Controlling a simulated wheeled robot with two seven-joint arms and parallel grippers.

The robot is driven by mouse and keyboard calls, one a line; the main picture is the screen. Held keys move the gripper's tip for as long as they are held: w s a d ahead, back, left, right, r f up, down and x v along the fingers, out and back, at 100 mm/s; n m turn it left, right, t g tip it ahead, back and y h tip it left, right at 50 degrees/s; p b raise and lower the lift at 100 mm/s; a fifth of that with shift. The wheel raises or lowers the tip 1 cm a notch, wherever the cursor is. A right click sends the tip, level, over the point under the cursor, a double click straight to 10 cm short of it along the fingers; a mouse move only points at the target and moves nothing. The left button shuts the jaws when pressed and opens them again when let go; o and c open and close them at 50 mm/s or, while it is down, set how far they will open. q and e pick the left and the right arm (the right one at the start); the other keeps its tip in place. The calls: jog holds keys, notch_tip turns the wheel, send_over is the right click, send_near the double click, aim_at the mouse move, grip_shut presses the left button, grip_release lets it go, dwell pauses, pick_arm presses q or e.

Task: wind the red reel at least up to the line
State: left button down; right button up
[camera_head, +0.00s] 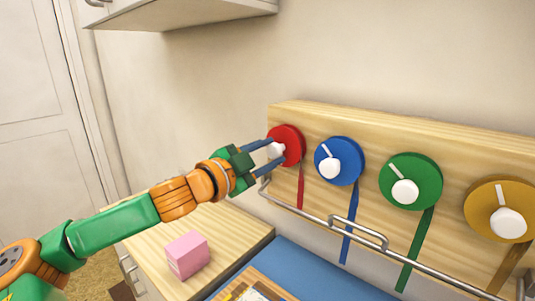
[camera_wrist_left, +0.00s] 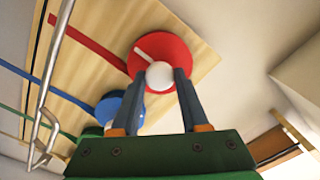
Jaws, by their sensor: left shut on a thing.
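The red reel (camera_head: 291,137) is mounted at the left end of a wooden board (camera_head: 330,122). A red ribbon (camera_head: 300,187) hangs from it. My left gripper (camera_head: 278,151) is at the reel, its two fingers on either side of the white knob (camera_head: 274,150). In the left wrist view the red reel (camera_wrist_left: 172,50) shows a white mark and the white knob (camera_wrist_left: 159,75) between the fingertips (camera_wrist_left: 160,82). The gripper is shut on the knob. I cannot make out the line on the board. My right gripper is not in view.
Blue (camera_head: 340,151), green (camera_head: 411,173) and yellow (camera_head: 490,199) reels with white knobs and ribbons sit to the right. A metal rail (camera_head: 310,215) runs in front of the board. A pink box (camera_head: 187,254) stands on the wooden counter (camera_head: 235,236).

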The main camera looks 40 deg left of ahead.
pick_arm(q)
jog(key=c, duration=0.8)
grip_release()
jog(key=shift+r, duration=0.3)
jog(key=o, duration=0.3)
jog(key=shift+o, duration=0.3)
jog(key=shift+w+f, duration=0.2)
jog(key=s+b, duration=0.1)
jog(key=b, duration=0.1)
jog(key=s+f+b, duration=0.1)
jog(key=b, duration=0.1)
jog(key=shift+s+a, duration=0.15)
jog(key=shift+s, duration=0.25)
jog(key=s+b, duration=0.1)
jog(key=s, duration=0.1)
jog(key=s+r, duration=0.1)
jog(key=s, duration=0.1)
jog(key=shift+s+a+b, duration=0.1)
jog(key=shift+s+b, duration=0.05)
jog(key=shift+b, duration=0.2)
